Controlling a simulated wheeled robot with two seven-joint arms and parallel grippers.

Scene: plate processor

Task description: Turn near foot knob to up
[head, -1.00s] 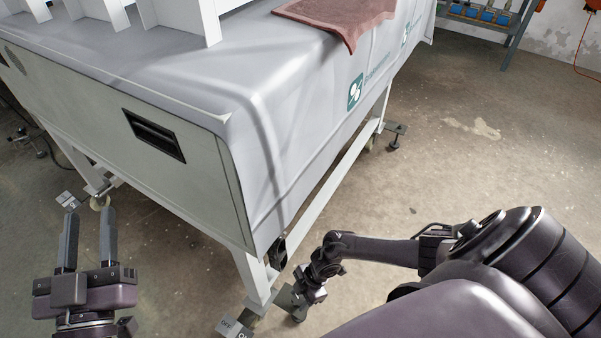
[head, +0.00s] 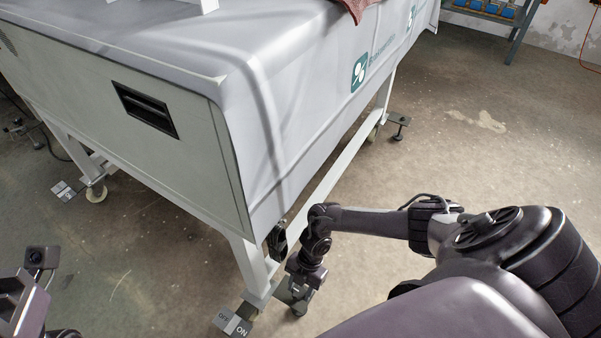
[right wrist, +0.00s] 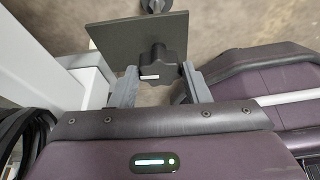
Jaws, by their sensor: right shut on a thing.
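The near foot knob (right wrist: 157,66) is a black lobed knob with a short white mark, in front of a dark flat plate (right wrist: 120,40) in the right wrist view. The white mark is on the side towards my gripper. My right gripper (right wrist: 157,82) has one finger on each side of the knob and is shut on it. In the head view my right gripper (head: 303,278) points down beside the near leg (head: 254,262) of the machine, and the knob is hidden there. Of my left arm only the wrist part shows at the lower left edge; its fingers are out of view.
Floor (head: 460,160) to the right is clear.

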